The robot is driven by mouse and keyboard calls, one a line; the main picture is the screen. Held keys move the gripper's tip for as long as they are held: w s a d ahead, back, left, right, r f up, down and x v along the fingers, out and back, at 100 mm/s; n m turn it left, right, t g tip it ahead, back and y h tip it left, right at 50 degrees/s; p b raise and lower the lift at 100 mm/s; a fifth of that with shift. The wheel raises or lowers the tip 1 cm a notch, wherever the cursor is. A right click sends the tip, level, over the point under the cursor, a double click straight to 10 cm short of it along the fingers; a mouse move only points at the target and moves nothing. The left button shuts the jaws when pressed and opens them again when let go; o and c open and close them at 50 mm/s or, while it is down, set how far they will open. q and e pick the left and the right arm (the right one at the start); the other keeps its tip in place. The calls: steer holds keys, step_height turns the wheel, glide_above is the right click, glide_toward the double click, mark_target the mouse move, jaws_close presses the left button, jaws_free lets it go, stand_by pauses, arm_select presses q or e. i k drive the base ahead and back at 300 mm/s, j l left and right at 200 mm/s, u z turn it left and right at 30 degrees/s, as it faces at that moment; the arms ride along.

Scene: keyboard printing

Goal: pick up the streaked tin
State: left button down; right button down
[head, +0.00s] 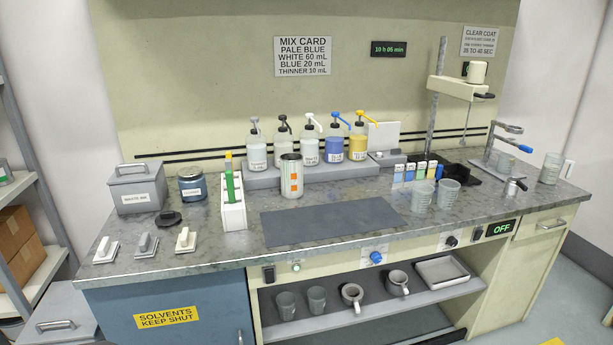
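A white cylindrical can with orange and green marks (291,177) stands upright on the bench, in front of the row of pump bottles. It is the only can with coloured marks that I see, and it looks like the streaked tin. Its base is near the back edge of the dark mat (335,220). Nothing stands in front of it. Neither of my grippers shows in the head view.
Pump bottles (334,147) stand on a grey riser behind the can. A white rack with green and yellow sticks (233,212) and a dark blue jar (191,187) are to its left. Clear cups (422,196) stand to the right. The mat is bare.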

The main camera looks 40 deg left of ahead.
mark_target(291, 163)
steer(key=u, duration=1.3)
steer(key=i+l, duration=0.15)
steer(key=i+l+u, duration=0.1)
steer(key=l, duration=0.3)
